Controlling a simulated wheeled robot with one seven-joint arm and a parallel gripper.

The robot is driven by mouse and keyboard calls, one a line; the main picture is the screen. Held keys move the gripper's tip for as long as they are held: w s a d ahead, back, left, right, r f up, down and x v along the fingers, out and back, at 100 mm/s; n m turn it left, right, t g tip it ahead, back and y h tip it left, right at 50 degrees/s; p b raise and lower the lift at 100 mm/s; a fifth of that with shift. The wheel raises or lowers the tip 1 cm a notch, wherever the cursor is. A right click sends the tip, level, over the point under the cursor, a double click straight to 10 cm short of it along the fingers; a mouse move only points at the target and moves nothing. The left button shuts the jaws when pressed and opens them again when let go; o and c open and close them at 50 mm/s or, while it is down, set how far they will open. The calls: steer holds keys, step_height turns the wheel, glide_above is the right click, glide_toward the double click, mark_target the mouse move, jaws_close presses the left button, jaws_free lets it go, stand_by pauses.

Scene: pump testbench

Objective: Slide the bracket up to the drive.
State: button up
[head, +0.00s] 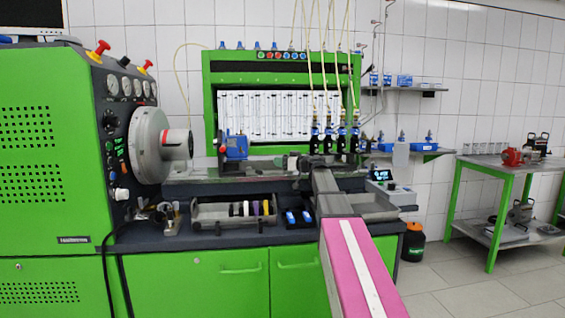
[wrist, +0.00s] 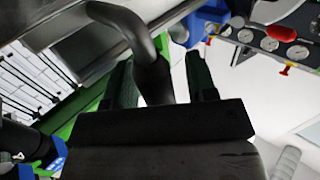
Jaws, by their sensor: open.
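The drive (head: 150,143), a large round grey flywheel with a hub facing right, is on the green machine at the left. A blue block (head: 236,146), which may be the bracket or part of it, stands on the rail right of the drive, with a gap between them. My gripper (head: 298,163) is over the rail, right of the blue block. In the wrist view my gripper (wrist: 160,78) is open, with a dark curved bar (wrist: 150,60) between its two fingers. I cannot tell whether the fingers touch the bar or whether it belongs to the bracket.
The rail (head: 200,186) runs along the bench. A parts tray (head: 232,221) and small blue parts (head: 298,216) lie in front. Hoses with dark and blue injectors (head: 336,135) hang behind my gripper. A control box (head: 388,188) stands at the right.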

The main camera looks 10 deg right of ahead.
mark_target(257, 161)
jaws_close()
steer(key=a, duration=1.1)
jaws_free()
